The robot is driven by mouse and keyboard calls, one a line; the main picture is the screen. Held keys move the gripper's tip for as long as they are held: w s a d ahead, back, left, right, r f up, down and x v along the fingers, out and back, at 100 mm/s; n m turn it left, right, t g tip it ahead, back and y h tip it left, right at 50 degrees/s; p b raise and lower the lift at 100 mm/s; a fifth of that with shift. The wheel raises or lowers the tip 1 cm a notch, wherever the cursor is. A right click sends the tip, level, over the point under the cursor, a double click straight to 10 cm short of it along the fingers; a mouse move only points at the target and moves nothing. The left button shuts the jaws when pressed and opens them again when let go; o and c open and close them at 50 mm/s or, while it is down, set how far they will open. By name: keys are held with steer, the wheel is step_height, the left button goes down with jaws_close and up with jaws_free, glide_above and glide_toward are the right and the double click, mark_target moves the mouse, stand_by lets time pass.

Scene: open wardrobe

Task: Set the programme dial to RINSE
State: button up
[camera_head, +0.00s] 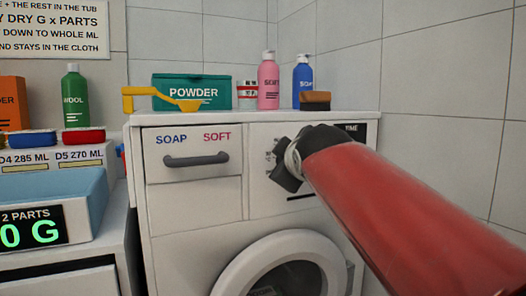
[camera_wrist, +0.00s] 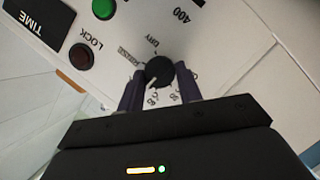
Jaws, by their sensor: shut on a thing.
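The programme dial (camera_wrist: 159,71) is a round black knob on the white washer panel in the wrist view. My gripper (camera_wrist: 160,86) is shut on it, with one dark finger on each side. A white pointer mark on the knob points down and slightly left in the wrist view, toward a small number label that I cannot read surely. Around the dial are printed marks, including DRY and a longer word at left, too blurred to read surely. In the head view my gripper (camera_head: 287,172) is at the washer's panel and hides the dial.
The soap drawer (camera_head: 196,160) is shut. Bottles, a POWDER box (camera_head: 191,92), a yellow scoop (camera_head: 188,104) and a brush (camera_head: 315,100) stand on top.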

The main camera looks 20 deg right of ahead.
steer(key=m+y, duration=0.2)
steer(key=m, duration=0.1)
steer(key=m+y+p, duration=0.1)
steer(key=m+y, duration=0.1)
steer(key=m, duration=0.1)
steer(key=d+m+g+y, duration=0.1)
steer(key=m+y, duration=0.1)
steer(key=m, duration=0.1)
stand_by(0.6)
steer(key=shift+m+y, duration=0.3)
steer(key=o, duration=1)
steer(key=shift+r, duration=0.1)
steer(key=v, duration=0.7)
steer(key=shift+s, duration=0.4)
